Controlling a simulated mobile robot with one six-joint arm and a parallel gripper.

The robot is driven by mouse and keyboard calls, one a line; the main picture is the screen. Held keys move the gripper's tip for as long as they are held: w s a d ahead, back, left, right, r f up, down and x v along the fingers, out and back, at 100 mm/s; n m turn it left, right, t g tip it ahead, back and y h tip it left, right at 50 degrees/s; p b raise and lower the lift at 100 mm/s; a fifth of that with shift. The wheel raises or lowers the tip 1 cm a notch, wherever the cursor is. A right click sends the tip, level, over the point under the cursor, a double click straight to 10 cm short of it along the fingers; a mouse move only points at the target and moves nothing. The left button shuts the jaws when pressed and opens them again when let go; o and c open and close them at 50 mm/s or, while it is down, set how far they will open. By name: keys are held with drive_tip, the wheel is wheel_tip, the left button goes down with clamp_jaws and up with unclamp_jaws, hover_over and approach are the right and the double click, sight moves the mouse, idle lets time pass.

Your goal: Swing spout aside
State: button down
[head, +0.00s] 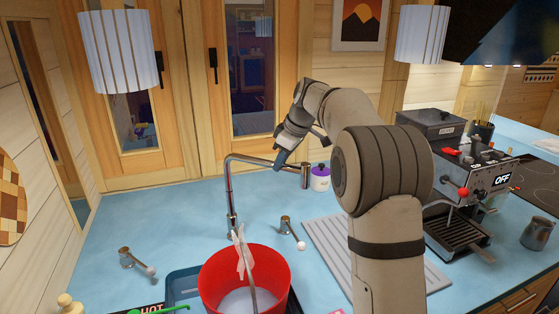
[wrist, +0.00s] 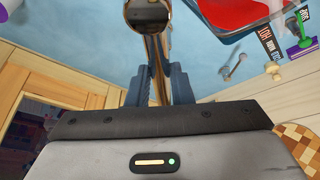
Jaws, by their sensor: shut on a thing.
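The metal spout (head: 250,159) rises from the blue counter behind the sink and bends over to the right, ending in a downturned tip. My gripper (head: 282,158) is at the horizontal part of the spout, coming from behind it. In the wrist view the blue fingers of my gripper (wrist: 160,85) are on either side of the spout (wrist: 153,55), shut on it. The round spout end (wrist: 148,15) shows at the top of that view. The spout's tip points to the right of the red bucket (head: 245,258) in the head view.
The red bucket stands in the sink area with a stick and cloth in it. Tap handles (head: 136,262) and (head: 292,232) flank the spout base. A ribbed drainboard (head: 330,250) and a coffee machine (head: 465,190) are at right.

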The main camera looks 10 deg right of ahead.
drive_tip(key=c, duration=1.3)
unclamp_jaws()
drive_tip(key=shift+r, duration=0.1)
drive_tip(key=v, duration=0.7)
drive_tip(key=shift+d+r+b, duration=0.15)
drive_tip(key=shift+r+b, duration=0.1)
drive_tip(key=shift+b, duration=0.15)
drive_tip(key=shift+s, duration=0.1)
